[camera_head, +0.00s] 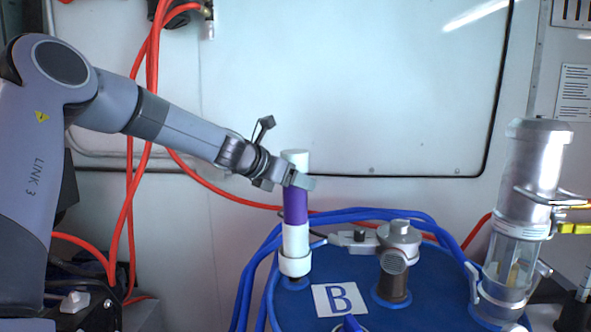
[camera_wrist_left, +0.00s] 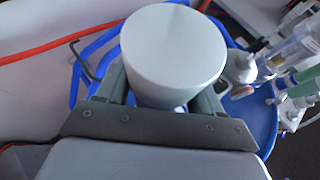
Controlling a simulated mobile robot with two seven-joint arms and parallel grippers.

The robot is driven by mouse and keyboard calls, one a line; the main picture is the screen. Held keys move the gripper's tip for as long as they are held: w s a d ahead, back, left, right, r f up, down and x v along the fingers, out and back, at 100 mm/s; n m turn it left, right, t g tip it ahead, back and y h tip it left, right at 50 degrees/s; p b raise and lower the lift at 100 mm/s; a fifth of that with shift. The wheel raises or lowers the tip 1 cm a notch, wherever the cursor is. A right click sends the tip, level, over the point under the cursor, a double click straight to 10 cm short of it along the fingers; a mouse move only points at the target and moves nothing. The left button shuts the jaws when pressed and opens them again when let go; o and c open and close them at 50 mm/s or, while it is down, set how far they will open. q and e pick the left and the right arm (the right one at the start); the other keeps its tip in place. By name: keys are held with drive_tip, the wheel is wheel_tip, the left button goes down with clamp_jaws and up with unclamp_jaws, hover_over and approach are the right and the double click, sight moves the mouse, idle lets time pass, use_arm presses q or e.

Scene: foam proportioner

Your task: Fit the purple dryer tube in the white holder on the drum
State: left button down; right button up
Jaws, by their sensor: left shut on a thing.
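The purple dryer tube (camera_head: 295,207) has white ends and stands about upright over the left part of the blue drum (camera_head: 345,270). Its lower end is at the white holder (camera_head: 295,265), a ring on the drum's top; I cannot tell how deep it sits. My left gripper (camera_head: 299,180) is shut on the tube near its upper white end. In the left wrist view the tube's round white cap (camera_wrist_left: 173,53) fills the middle, between the two fingers (camera_wrist_left: 160,100), and hides the holder below. My right gripper is not in view.
A metal fitting (camera_head: 398,245) stands on the drum right of the tube, behind a label "B" (camera_head: 340,299). Blue hoses (camera_head: 370,214) curve around the back. A clear-bodied metal cylinder (camera_head: 525,220) stands at right. Red hoses (camera_head: 150,80) hang at left.

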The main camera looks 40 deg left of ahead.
sight(284, 190)
use_arm(q)
drive_tip(key=shift+d+f, duration=0.1)
drive_tip(key=shift+f, duration=1)
drive_tip(key=shift+a, duration=0.4)
idle(0.5)
drive_tip(key=shift+f+b, duration=0.5)
drive_tip(key=shift+f, duration=0.05)
drive_tip(key=shift+c, duration=2.2)
unclamp_jaws()
drive_tip(key=shift+f, duration=0.1)
drive_tip(key=shift+s, duration=0.1)
